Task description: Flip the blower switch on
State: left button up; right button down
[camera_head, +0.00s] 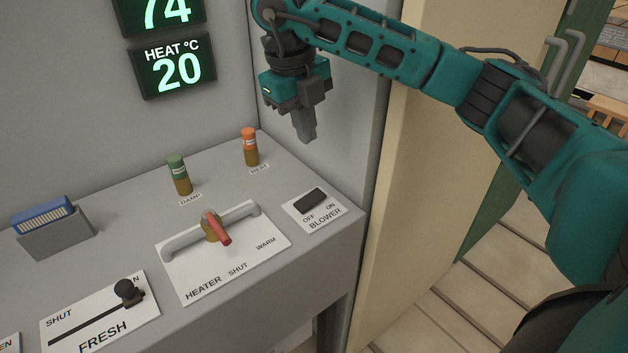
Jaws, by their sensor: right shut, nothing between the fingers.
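The blower switch (310,200) is a small black rocker on a white plate marked OFF, ON and BLOWER, at the right end of the grey console (120,220). I cannot tell which way the rocker is tipped. My right gripper (308,138) is shut and empty, pointing down above the back right of the console. It is apart from the switch, above and behind it. My left gripper is not in view.
Green (179,175) and orange (250,146) lamps stand behind. A black slider knob (128,292) and a blue-topped block (45,215) are farther left. Displays (172,66) hang on the wall.

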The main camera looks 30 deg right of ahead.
aim_at(317, 197)
jog(key=f, duration=0.4)
jog(key=d+f, duration=0.1)
jog(key=f, duration=0.4)
jog(key=d+f, duration=0.1)
jog(key=f, duration=0.3)
jog(key=shift+w+d+f, duration=0.1)
jog(key=shift+d+f, duration=0.05)
jog(key=shift+f, duration=0.25)
jog(key=shift+d+f+y+b, duration=0.25)
jog(key=shift+f+y+b, duration=0.15)
jog(key=shift+f, duration=0.05)
jog(key=shift+r, duration=0.15)
jog(key=shift+a, duration=0.3)
